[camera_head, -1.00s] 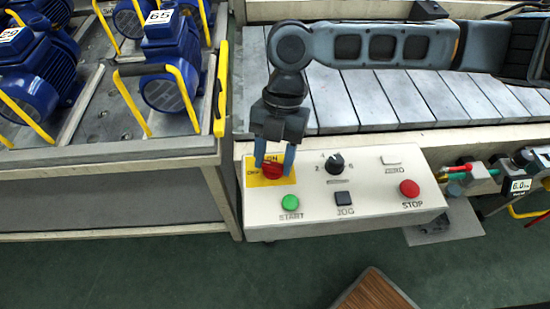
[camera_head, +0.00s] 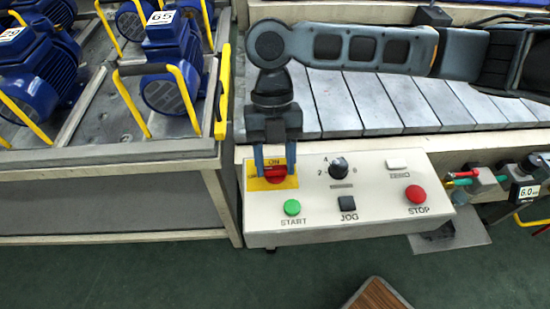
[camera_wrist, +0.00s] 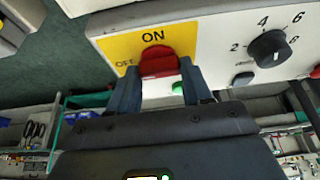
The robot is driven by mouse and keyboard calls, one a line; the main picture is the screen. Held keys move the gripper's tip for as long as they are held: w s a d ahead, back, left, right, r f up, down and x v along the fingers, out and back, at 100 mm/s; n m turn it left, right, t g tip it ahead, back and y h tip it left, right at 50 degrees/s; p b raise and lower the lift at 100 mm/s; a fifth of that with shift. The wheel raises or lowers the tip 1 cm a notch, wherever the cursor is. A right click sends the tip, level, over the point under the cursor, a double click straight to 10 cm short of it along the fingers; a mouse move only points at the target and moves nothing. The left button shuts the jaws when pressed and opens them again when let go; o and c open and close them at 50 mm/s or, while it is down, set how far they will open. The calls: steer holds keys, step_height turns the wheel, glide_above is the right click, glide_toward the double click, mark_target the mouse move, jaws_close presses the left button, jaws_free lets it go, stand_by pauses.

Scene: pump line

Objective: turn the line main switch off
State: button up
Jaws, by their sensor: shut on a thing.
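The line main switch is a red knob (camera_head: 276,175) on a yellow plate (camera_head: 257,184) at the left end of the white control panel. In the wrist view the red knob (camera_wrist: 157,60) sits below the word ON, with OFF printed to its left. My gripper (camera_head: 275,164) comes down from above with one finger on each side of the knob, shut on it. The wrist view shows my gripper (camera_wrist: 159,72) with a fingertip at each side of the knob. The fingers partly cover the plate in the head view, and I cannot tell exactly which mark the knob points to.
The panel (camera_head: 316,199) also carries a green START button (camera_head: 292,207), a black JOG button (camera_head: 347,203), a black dial (camera_head: 338,168), a white button (camera_head: 398,162) and a red STOP button (camera_head: 416,194). A slatted conveyor (camera_head: 390,105) lies behind. Blue motors (camera_head: 172,85) stand at left.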

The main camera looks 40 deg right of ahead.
steer(key=o, duration=1.1)
steer(key=shift+c, duration=0.2)
steer(key=shift+r, duration=0.1)
steer(key=v, duration=0.7)
steer(key=shift+r, duration=0.3)
steer(key=shift+w+d, duration=0.1)
